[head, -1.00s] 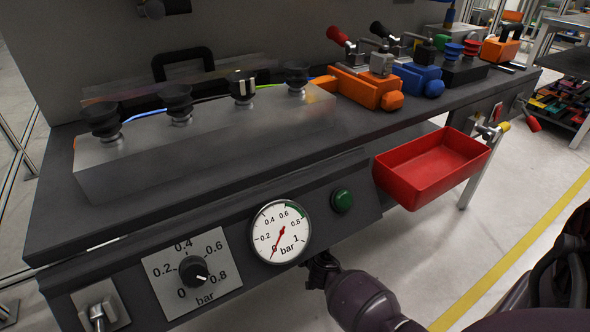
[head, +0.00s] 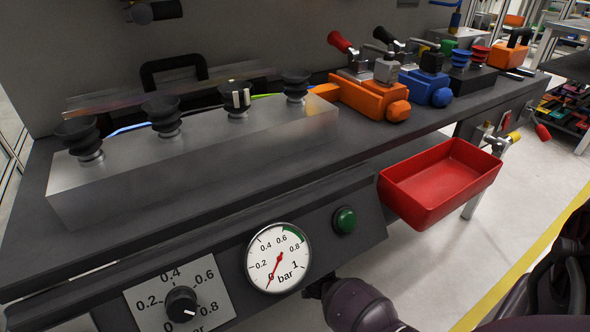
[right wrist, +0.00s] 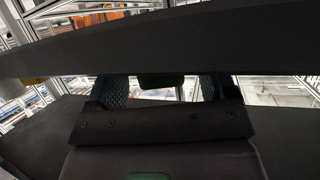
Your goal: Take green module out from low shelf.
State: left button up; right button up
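In the right wrist view, my right gripper (right wrist: 162,90) has its two textured fingers spread apart. A dark green block-like thing (right wrist: 161,81) shows between them, with gaps on both sides; its top is hidden by a dark bar. I cannot tell for sure that it is the green module. In the head view, a dark arm of mine (head: 356,306) reaches in under the bench's front panel, and its fingers are hidden there. The low shelf's inside is not visible in the head view. My left gripper is not in view.
The front panel carries a pressure gauge (head: 277,258), a dial (head: 181,304) and a green button (head: 345,220). A red bin (head: 440,184) hangs to the right. Suction cups on a metal block (head: 200,165), an orange module (head: 370,98) and a blue module (head: 427,88) stand on the bench.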

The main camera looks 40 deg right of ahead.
jog(key=c, duration=0.9)
jog(key=shift+c, duration=0.8)
jog(key=shift+r, duration=0.1)
